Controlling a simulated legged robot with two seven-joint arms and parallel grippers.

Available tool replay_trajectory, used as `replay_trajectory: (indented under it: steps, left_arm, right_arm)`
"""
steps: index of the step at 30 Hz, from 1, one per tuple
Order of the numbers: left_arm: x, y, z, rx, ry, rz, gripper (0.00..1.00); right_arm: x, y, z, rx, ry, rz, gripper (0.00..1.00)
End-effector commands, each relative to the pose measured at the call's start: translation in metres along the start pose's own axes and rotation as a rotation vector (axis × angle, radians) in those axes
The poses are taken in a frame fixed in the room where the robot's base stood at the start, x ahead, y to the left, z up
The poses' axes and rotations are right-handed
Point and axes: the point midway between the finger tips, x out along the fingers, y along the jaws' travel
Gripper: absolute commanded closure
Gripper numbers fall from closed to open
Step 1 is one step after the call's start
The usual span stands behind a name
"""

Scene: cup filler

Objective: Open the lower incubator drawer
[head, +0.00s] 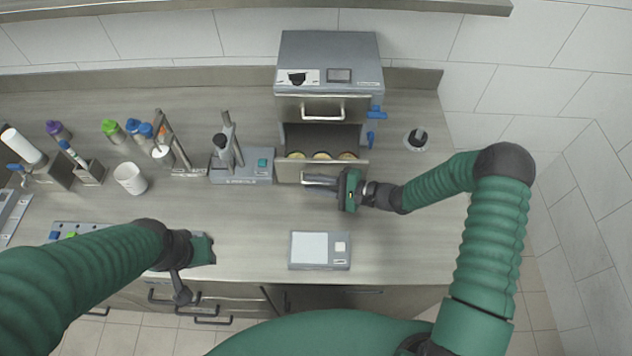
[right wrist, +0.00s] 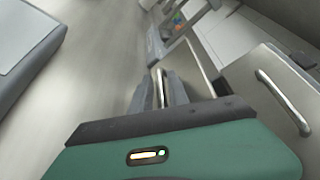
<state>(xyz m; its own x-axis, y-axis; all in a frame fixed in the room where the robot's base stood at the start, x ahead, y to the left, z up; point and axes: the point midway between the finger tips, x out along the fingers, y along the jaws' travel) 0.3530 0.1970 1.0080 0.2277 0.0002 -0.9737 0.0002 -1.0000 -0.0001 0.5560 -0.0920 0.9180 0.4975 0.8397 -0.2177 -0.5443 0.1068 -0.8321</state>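The grey incubator (head: 330,62) stands at the back of the counter. Its upper drawer (head: 292,108) is closed. Its lower drawer (head: 289,172) is pulled out, with several round yellowish items (head: 321,156) showing inside. My right gripper (head: 318,183) is at the front of the lower drawer. In the right wrist view, its fingers (right wrist: 160,92) are on both sides of a metal bar handle (right wrist: 158,84) and look closed on it. Another bar handle (right wrist: 284,102) shows to the right there. My left gripper (head: 205,249) is over the counter's front left, away from the incubator; its fingers are unclear.
A small scale (head: 320,250) lies in front of the drawer. A grey device (head: 240,170) stands left of the drawer. A white cup (head: 130,178), bottles and racks are farther left. A dark-topped item (head: 416,140) stands right of the incubator.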

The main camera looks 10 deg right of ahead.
Motion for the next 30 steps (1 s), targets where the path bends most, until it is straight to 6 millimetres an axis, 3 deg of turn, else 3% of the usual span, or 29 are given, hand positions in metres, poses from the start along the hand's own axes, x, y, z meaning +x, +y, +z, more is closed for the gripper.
replay_trajectory:
  steps: [1,6,30]
  left_arm:
    - [0.0001,-0.0001,0.0001,0.000,0.000,0.000,0.64]
    - [0.0002,-0.0001,0.0001,0.000,0.000,0.000,0.64]
    - [0.0004,0.0000,0.0001,0.000,0.000,0.000,0.64]
  right_arm:
    - [0.0003,0.0003,0.0009,0.001,-0.004,0.000,0.81]
    - [-0.0014,0.0014,0.0001,0.004,-0.009,0.000,1.00]
    - [-0.0029,0.0027,-0.0028,0.006,-0.002,0.002,1.00]
